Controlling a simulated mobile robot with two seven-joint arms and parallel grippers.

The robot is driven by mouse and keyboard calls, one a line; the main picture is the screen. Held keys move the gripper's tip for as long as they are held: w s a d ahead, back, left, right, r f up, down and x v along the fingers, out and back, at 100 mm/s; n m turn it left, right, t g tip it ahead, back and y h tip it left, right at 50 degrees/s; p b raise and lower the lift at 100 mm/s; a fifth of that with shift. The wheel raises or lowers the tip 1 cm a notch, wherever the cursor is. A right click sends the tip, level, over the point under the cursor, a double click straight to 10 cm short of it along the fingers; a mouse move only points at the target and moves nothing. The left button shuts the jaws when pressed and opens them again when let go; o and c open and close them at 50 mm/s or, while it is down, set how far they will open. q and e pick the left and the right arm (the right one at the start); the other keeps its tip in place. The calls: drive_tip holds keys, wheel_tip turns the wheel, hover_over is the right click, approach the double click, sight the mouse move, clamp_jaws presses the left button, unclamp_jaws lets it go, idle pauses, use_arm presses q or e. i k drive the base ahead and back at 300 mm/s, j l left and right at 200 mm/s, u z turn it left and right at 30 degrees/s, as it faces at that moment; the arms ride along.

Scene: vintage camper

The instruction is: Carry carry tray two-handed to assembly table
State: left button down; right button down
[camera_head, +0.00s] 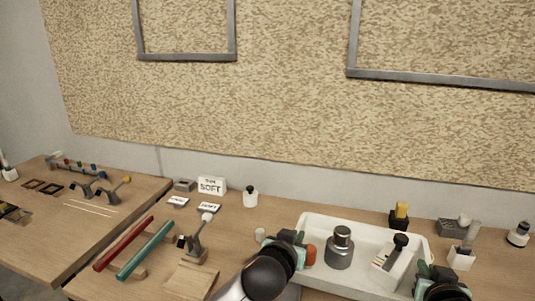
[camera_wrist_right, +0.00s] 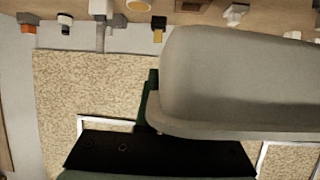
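The white carry tray (camera_head: 365,235) sits on the wooden worktop at the lower right of the head view. It holds a grey metal canister (camera_head: 340,248) and a white block with a black-knobbed tool (camera_head: 388,258). My left gripper (camera_head: 302,250) is at the tray's left end; its grip is hidden by the wrist. My right gripper (camera_head: 430,274) is at the tray's right end, partly cut off by the frame. In the right wrist view, a large pale shape, apparently the tray (camera_wrist_right: 235,75), lies close against one dark finger; the other finger is hidden.
Behind the tray stand a black-and-yellow item (camera_head: 400,215) and a grey block (camera_head: 455,228). Left of it are a white bottle (camera_head: 250,197), a SOFT sign (camera_head: 211,186), a small stand (camera_head: 196,245) and red and green bars (camera_head: 145,250). Another table (camera_head: 45,235) with small tools adjoins at left.

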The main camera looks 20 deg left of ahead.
sight(52, 239)
drive_tip(key=k+j, duration=0.1)
drive_tip(key=j, duration=1.05)
drive_tip(key=k+j+u, duration=0.1)
drive_tip(key=j, duration=1.05)
drive_tip(key=k+j, duration=0.1)
drive_tip(key=j, duration=1.1)
